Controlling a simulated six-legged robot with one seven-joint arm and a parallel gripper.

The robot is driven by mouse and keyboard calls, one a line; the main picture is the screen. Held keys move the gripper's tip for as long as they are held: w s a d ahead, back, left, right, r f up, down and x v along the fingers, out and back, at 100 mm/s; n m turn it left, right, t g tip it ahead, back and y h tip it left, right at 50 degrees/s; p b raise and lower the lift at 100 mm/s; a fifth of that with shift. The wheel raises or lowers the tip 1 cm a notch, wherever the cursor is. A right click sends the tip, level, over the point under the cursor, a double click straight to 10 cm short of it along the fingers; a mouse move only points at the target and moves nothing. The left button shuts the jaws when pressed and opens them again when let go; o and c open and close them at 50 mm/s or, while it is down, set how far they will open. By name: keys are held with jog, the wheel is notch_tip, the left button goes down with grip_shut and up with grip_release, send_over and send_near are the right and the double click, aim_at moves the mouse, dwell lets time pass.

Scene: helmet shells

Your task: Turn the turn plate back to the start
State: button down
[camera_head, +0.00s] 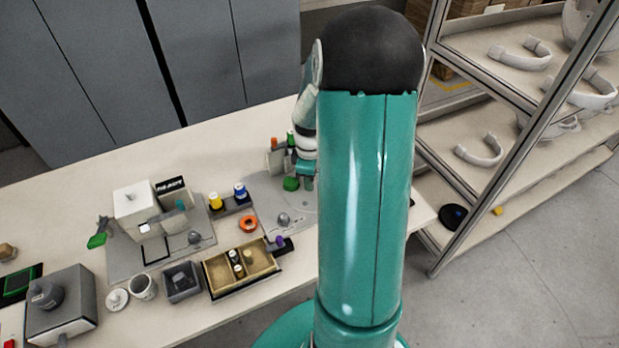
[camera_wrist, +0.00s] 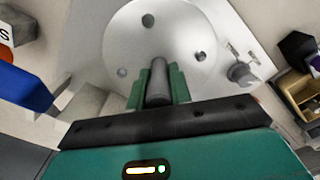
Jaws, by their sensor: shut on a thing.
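The turn plate (camera_wrist: 185,35) is a pale round disc with several dark holes, lying on a light square base. A grey upright peg (camera_wrist: 158,78) stands near its edge. My gripper (camera_wrist: 157,84) has its two green fingers on either side of the peg and is shut on it. In the head view my gripper (camera_head: 300,183) is low over the grey plate board (camera_head: 268,207), and my arm hides the right part of it. The plate's own marks are too small to read.
A grey knob (camera_wrist: 240,73) stands on the base right of the plate. In the head view, a compartment tray (camera_head: 212,279), an orange ring (camera_head: 248,224), and yellow (camera_head: 215,201) and blue-topped (camera_head: 240,190) pieces stand left of the board. A shelf rack (camera_head: 480,135) stands to the right.

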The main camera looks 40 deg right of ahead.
jog(key=shift+n, duration=4.1)
jog(key=c, duration=1.3)
grip_release()
jog(key=shift+o, duration=0.2)
jog(key=shift+r, duration=0.1)
notch_tip(320, 180, up, 14)
